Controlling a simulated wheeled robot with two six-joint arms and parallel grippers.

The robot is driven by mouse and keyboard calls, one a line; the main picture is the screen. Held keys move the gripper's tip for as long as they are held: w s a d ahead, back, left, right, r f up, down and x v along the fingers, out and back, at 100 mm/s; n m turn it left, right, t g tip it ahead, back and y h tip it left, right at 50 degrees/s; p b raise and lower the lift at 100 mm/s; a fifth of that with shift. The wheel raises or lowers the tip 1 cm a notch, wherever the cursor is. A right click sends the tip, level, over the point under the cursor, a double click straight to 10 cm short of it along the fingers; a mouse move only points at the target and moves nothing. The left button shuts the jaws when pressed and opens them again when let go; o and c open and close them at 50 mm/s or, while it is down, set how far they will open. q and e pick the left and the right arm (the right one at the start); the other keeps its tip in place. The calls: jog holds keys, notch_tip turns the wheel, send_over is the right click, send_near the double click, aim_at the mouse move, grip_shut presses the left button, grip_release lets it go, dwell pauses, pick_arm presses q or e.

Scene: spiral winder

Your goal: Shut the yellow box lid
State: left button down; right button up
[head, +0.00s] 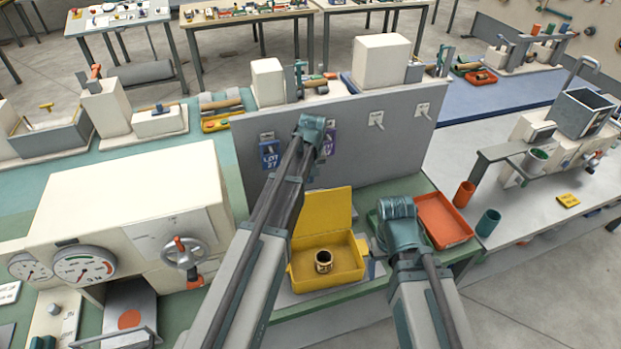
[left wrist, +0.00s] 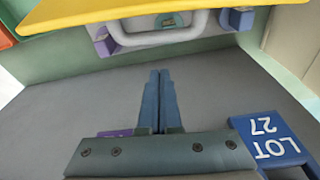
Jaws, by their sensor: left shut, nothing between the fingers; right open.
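The yellow box (head: 350,279) stands open on the green bench, with a dark, brass-rimmed ring-shaped part (head: 323,261) inside. Its yellow lid (head: 325,210) stands up at the back of the box. In the left wrist view a yellow edge, probably the lid (left wrist: 200,12), crosses the top. My left gripper (left wrist: 160,75) is shut and empty, with its fingers pointing toward that edge but apart from it. In the head view its wrist is above and behind the lid, by the grey panel, and its fingers are hidden. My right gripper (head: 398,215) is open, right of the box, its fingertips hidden.
The upright grey panel (head: 385,150) behind the box bears hooks, a blue LOT 27 tag (head: 269,155) and a purple tag (head: 329,143). An orange tray (head: 443,220) lies right of my right gripper. A cream machine with gauges (head: 130,205) stands at left.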

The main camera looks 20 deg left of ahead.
aim_at(315, 210)
pick_arm(q)
jog(key=s, duration=0.1)
jog(key=s+d+f, duration=0.1)
jog(key=shift+s+d, duration=0.2)
jog(key=shift+s, duration=0.15)
pick_arm(e)
jog(key=shift+f, duration=0.5)
pick_arm(q)
jog(key=shift+s, duration=0.1)
